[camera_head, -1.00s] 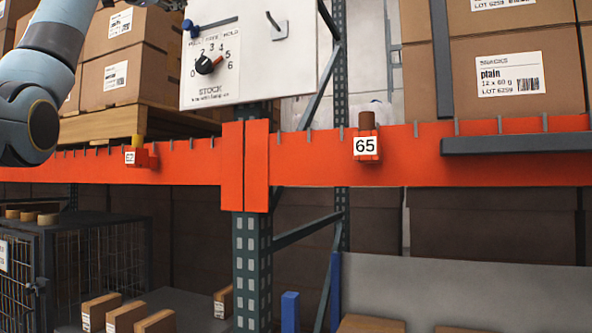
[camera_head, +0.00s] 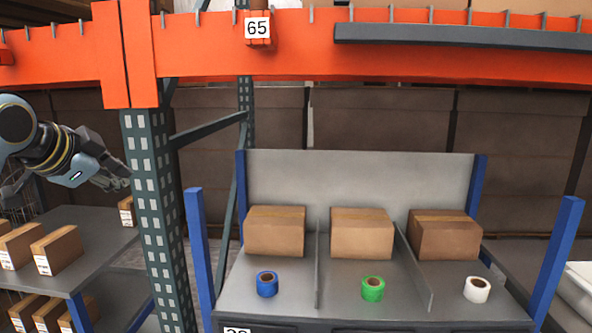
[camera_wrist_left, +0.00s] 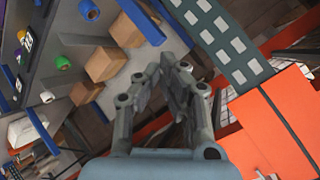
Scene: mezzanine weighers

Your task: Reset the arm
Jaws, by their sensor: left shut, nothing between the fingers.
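My left arm comes in from the left in the head view. My left gripper (camera_head: 122,178) is shut and empty. It is at the left side of the green steel upright (camera_head: 155,210), above a grey shelf (camera_head: 95,222) with small boxes. I cannot tell whether it touches the upright. In the left wrist view the gripper's fingers (camera_wrist_left: 172,72) are together with nothing between them, the upright (camera_wrist_left: 215,35) lying beyond. My right gripper is in neither view.
An orange beam (camera_head: 290,58) with a 65 label crosses above. A divided grey bench (camera_head: 345,295) to the right holds cartons (camera_head: 362,235) and blue (camera_head: 267,284), green (camera_head: 373,289) and white (camera_head: 477,290) tape rolls. Blue posts (camera_head: 200,255) flank it.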

